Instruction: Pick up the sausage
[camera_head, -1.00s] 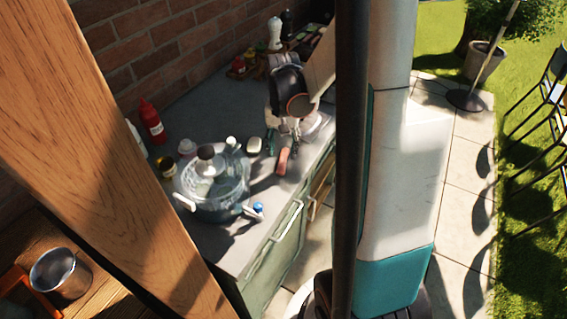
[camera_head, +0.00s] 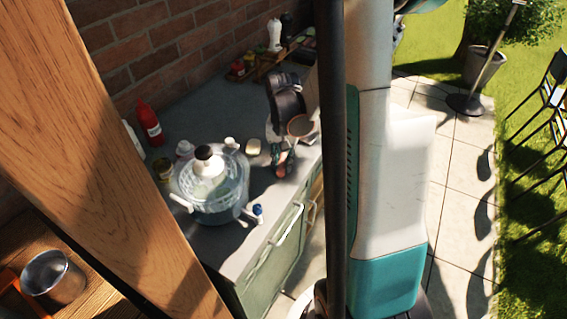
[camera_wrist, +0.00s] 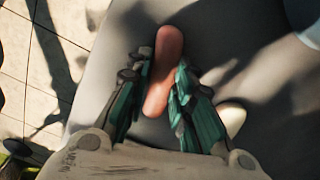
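The sausage (camera_wrist: 166,62) is reddish-brown and lies on the grey counter (camera_wrist: 215,35). In the wrist view it runs lengthwise between the two green fingers of my gripper (camera_wrist: 158,85). The fingers are apart, one on each side of it. The right finger looks close to or against the sausage, and a narrow gap shows at the left; I cannot tell whether they touch. In the head view my gripper (camera_head: 283,160) is low over the counter's front edge and mostly hides the sausage.
A glass pot (camera_head: 215,190) with a lid stands left of my gripper. A pale oval item (camera_head: 253,146) lies between them and also shows in the wrist view (camera_wrist: 232,118). A red bottle (camera_head: 149,124) and jars stand further left. A dark post (camera_head: 330,200) blocks part of the head view.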

